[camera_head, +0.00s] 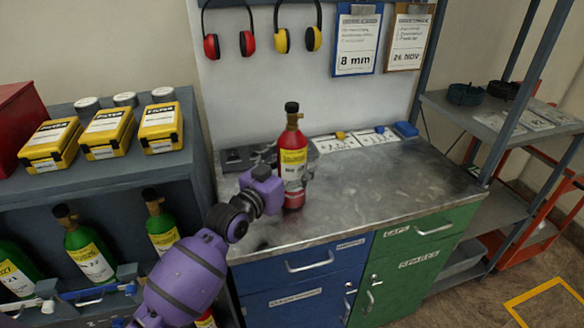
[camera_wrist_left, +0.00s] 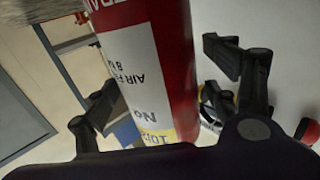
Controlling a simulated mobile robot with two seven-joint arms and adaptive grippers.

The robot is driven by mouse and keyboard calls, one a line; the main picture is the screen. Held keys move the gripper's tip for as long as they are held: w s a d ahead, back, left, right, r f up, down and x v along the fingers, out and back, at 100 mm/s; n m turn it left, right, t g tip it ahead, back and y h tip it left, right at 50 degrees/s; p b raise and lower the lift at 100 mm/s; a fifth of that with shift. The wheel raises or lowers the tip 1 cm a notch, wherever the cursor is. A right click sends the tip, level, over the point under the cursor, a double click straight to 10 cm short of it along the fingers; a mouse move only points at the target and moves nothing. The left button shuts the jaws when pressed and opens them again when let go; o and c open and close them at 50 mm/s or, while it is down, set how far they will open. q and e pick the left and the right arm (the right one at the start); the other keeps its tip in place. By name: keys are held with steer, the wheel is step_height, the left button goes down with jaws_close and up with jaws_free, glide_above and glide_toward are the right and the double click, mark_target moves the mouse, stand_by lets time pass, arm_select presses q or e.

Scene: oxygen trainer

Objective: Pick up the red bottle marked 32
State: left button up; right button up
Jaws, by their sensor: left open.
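A red bottle (camera_head: 292,160) with a black cap and a yellow and white label stands upright on the metal worktop (camera_head: 400,185). I cannot read the number 32 on it in either view. My left gripper (camera_head: 298,183) is at the bottle's lower body, and its fingers are mostly hidden or hard to make out there. In the left wrist view the red bottle (camera_wrist_left: 178,60) appears upside down between the two spread black fingers of my left gripper (camera_wrist_left: 172,88). I cannot tell if either finger touches it. My right gripper is in neither view.
Green bottles (camera_head: 90,250) stand in a shelf unit at the left, with yellow filter boxes (camera_head: 108,135) on top. A dark device (camera_head: 240,158) lies behind my gripper. Papers and small items (camera_head: 360,138) lie along the worktop's back. The worktop's right side is clear.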

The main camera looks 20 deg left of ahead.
arm_select(q)
jaws_close()
steer(key=shift+r, duration=0.3)
stand_by(0.4)
